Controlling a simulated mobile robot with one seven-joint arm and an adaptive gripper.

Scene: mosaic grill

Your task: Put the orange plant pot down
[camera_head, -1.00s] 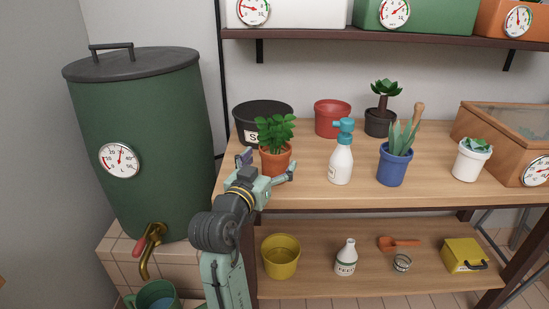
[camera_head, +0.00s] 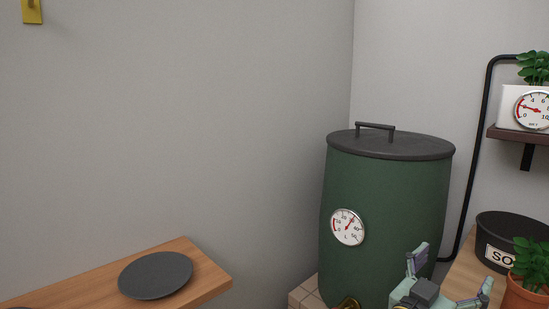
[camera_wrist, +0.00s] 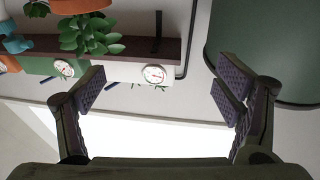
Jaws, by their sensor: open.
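The orange plant pot (camera_head: 526,296) with a green leafy plant stands at the right edge of the head view, partly cut off. It appears to be upright on the wooden bench, in front of the black soil tub. In the wrist view, which looks upside down, the orange pot (camera_wrist: 85,4) and its leaves show at the top. My gripper (camera_head: 455,267) is open and empty, to the left of the pot and apart from it. Its two spread fingers also show in the wrist view (camera_wrist: 160,95), with nothing between them.
A green water barrel (camera_head: 385,220) stands behind and left of my gripper. The black soil tub (camera_head: 510,235) is at the right. A dark plate (camera_head: 156,276) lies on a wooden shelf at lower left. A shelf (camera_head: 520,135) with gauged planters is above.

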